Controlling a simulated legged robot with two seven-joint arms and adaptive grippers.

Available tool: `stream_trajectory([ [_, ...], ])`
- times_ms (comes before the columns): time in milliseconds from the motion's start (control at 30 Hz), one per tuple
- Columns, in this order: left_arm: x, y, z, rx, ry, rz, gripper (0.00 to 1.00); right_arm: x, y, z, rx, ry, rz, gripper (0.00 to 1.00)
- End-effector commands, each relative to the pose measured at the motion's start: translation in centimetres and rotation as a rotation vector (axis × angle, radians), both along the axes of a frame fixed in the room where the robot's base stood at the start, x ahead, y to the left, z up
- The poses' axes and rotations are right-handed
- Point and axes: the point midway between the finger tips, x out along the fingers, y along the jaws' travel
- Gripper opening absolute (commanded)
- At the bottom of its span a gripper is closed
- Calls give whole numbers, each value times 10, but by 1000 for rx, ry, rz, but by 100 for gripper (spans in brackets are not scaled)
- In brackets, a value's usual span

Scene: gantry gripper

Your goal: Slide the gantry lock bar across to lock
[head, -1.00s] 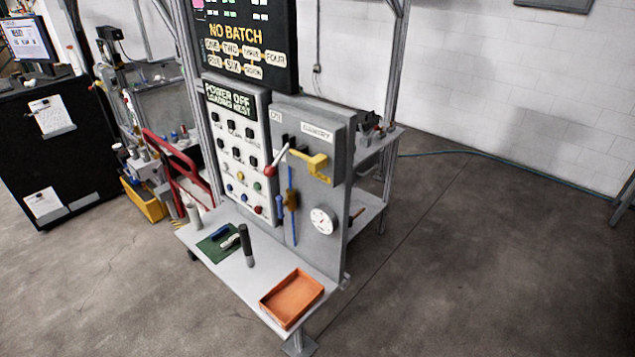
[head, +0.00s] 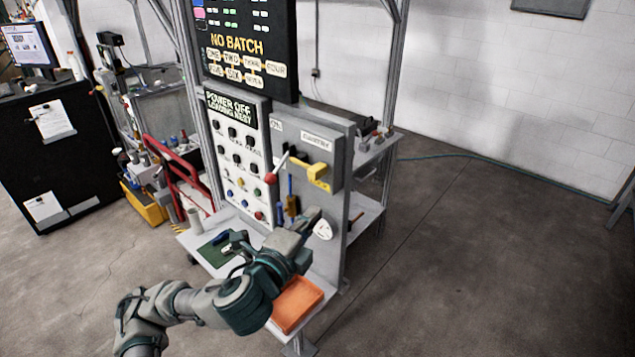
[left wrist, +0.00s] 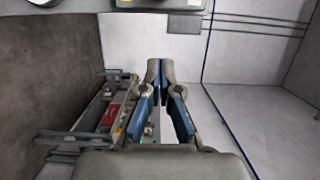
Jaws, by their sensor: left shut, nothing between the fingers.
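The grey panel box with the GANTRY label (head: 318,142) carries a yellow bar (head: 318,172) that juts out at its front. The bar sits at the right part of a dark slot. My left gripper (head: 314,214) is below the yellow bar, in front of the panel and beside the white dial (head: 323,230), which it partly covers. In the left wrist view its two fingers (left wrist: 159,72) are together with nothing between them. The yellow bar cannot be made out in that view. My right gripper is not in view.
A lever with a red knob (head: 271,178) stands left of the yellow bar. Blue and brown parts hang below it. A button panel (head: 237,150) is at the left. An orange tray (head: 297,305) lies on the bench under my left arm. Floor at the right is clear.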

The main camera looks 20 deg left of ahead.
Motion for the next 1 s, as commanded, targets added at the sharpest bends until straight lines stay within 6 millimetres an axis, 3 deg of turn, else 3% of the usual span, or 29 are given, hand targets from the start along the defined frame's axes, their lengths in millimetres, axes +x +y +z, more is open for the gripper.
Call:
stream_trajectory([
  [167,24,-3,5,-2,4,2,0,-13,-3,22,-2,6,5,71],
  [500,96,-14,1,-5,3,1,0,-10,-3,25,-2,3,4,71],
  [733,106,17,1,-4,1,4,0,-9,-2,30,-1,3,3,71],
  [1000,109,24,0,-5,1,0,0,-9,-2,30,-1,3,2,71],
])
